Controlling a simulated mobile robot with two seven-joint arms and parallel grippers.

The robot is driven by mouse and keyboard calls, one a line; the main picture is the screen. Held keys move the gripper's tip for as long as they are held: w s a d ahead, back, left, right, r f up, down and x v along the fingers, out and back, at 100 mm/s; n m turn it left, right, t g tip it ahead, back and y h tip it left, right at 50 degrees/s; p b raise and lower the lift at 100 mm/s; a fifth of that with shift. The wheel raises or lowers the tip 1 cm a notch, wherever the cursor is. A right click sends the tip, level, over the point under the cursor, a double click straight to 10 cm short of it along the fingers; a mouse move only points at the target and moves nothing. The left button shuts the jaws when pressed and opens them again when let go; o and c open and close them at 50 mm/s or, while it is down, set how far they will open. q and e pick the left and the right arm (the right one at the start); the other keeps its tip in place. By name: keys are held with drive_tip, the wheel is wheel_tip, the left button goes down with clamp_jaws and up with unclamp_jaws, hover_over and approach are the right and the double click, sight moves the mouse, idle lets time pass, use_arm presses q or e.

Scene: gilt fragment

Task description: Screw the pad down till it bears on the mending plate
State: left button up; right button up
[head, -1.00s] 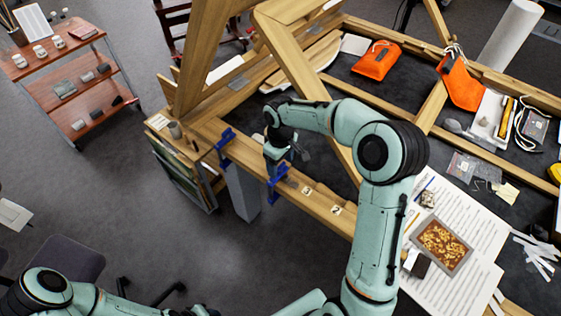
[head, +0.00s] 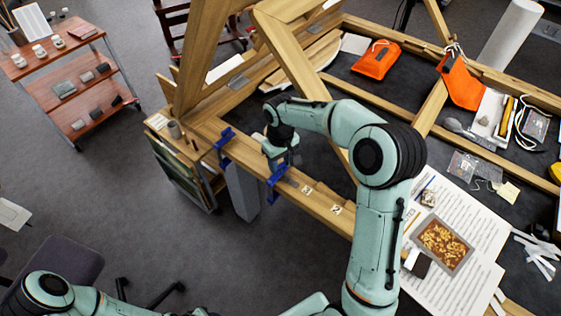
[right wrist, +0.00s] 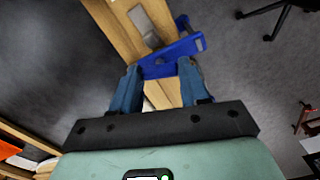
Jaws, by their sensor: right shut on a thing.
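Two blue clamps sit on the wooden rail (head: 318,202) in the head view, a left one (head: 225,140) and a right one (head: 273,190). My right gripper (head: 281,163) is at the right clamp, pointing down. In the right wrist view, its two fingers (right wrist: 158,72) stand apart on either side of part of the blue clamp (right wrist: 185,47) and are shut on it. The pad and its screw are hidden by the gripper. A grey plate (right wrist: 150,37) shows in the wood beyond the clamp, probably the mending plate. My left gripper is out of view.
A diagonal wooden beam (head: 305,70) rises close behind my right arm. Numbered tags (head: 336,209) lie on the rail. Papers and a framed picture (head: 441,245) lie to the right. Open floor (head: 180,240) lies in front of the rail.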

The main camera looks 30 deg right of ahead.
drive_tip(key=m, duration=0.4)
drive_tip(key=shift+m+b, duration=0.3)
drive_tip(key=m, duration=1)
drive_tip(key=shift+b, duration=0.3)
drive_tip(key=m, duration=1)
drive_tip(key=shift+r+m, duration=0.1)
drive_tip(key=shift+m, duration=0.3)
drive_tip(key=m+p, duration=0.1)
drive_tip(key=m, duration=0.4)
drive_tip(key=shift+m, duration=0.3)
drive_tip(key=m+p, duration=0.1)
drive_tip(key=m, duration=0.4)
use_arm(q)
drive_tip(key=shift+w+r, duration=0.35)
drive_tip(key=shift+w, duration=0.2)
use_arm(e)
drive_tip(key=m, duration=0.4)
drive_tip(key=shift+m, duration=0.3)
